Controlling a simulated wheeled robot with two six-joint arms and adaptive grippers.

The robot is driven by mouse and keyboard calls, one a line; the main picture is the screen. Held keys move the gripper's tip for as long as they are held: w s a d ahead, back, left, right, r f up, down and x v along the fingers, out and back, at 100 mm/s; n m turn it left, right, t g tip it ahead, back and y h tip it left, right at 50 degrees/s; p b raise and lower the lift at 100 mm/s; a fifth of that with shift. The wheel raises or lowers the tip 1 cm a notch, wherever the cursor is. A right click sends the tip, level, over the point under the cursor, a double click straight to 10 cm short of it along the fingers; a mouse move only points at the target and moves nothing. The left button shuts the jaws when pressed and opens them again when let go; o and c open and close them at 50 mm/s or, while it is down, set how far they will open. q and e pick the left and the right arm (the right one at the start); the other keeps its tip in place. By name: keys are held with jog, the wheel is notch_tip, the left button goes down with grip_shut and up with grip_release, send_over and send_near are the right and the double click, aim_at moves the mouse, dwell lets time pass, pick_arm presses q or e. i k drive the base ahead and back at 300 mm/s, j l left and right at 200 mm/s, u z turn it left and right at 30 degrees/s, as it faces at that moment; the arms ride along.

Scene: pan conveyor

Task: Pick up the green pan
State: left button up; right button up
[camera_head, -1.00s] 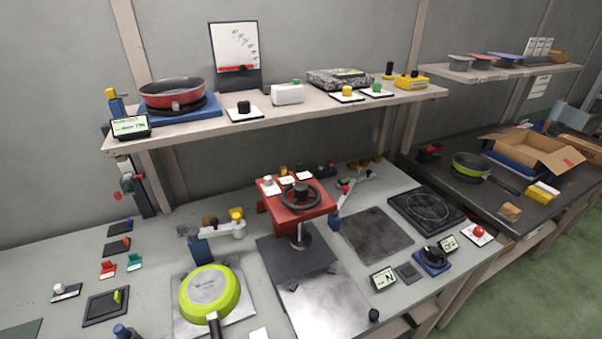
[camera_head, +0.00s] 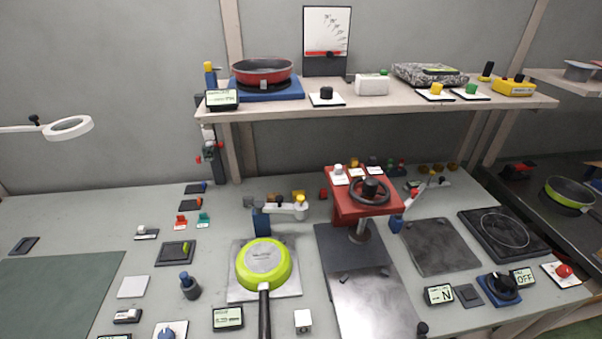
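A second green pan (camera_head: 569,193) sits on the dark table at the far right, partly cut off by the picture edge. Neither of my grippers is in view.
A red press with a black wheel (camera_head: 369,189) stands right of the near pan. A shelf (camera_head: 290,107) above holds a red pan (camera_head: 262,71) and a speckled box (camera_head: 429,74). A lamp ring (camera_head: 68,127) juts in at left. A green mat (camera_head: 62,295) lies bare at the front left.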

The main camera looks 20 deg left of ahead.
aim_at(263, 265)
jog(key=u, duration=1.25)
jog(key=l+z, duration=0.1)
jog(key=z, duration=0.9)
jog(key=i+z, duration=0.15)
jog(key=z, duration=0.35)
jog(key=u, duration=1.3)
